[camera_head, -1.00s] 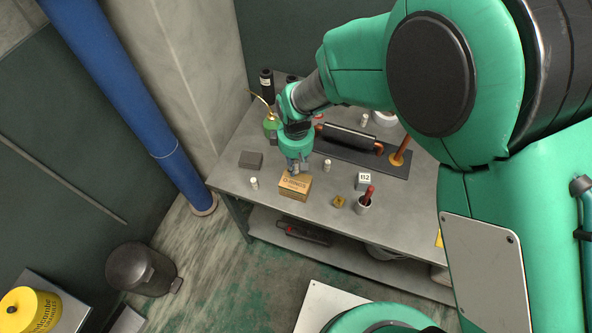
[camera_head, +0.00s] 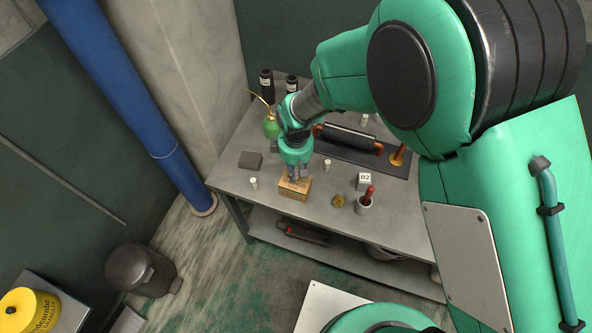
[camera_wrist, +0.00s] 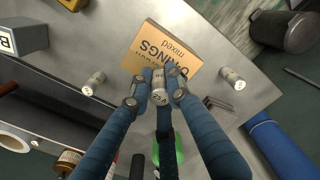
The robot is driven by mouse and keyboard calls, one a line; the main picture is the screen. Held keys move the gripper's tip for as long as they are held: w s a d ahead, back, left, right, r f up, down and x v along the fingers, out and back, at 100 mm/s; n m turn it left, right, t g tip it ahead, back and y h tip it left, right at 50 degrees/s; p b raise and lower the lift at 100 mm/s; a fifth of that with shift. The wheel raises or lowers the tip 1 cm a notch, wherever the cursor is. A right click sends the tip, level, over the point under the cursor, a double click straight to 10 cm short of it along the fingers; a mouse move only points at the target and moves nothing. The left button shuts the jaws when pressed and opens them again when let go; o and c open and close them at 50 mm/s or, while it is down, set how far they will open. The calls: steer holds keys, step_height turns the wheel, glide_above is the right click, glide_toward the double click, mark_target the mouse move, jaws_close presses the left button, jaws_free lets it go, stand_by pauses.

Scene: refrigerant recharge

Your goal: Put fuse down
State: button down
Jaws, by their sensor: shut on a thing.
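My gripper (camera_head: 297,175) points down over the bench beside the cardboard O-rings box (camera_head: 294,190). In the wrist view its fingertips (camera_wrist: 157,95) are shut on a small pale cylindrical fuse (camera_wrist: 159,86). The held fuse appears at the near edge of the box (camera_wrist: 150,45); I cannot tell whether it touches the box or the bench. Similar fuses stand on the bench on either side, one to the left (camera_head: 254,183) and one to the right (camera_head: 327,165). Both also show in the wrist view, at its right (camera_wrist: 231,78) and left (camera_wrist: 94,82).
The grey bench (camera_head: 235,180) also holds a dark block (camera_head: 250,160), a white B2 block (camera_head: 364,181), a brass piece (camera_head: 339,201) and a cup with a red-handled tool (camera_head: 365,202). A green bottle (camera_head: 271,128) stands close behind my gripper.

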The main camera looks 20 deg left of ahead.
mark_target(296, 168)
steer(key=shift+f, duration=0.15)
steer(key=c, duration=1.6)
jaws_free()
steer(key=shift+c, duration=0.2)
step_height(296, 168, up, 12)
steer(key=shift+d+r+p, duration=0.1)
steer(key=shift+r+p, duration=0.15)
steer(key=shift+p, duration=0.25)
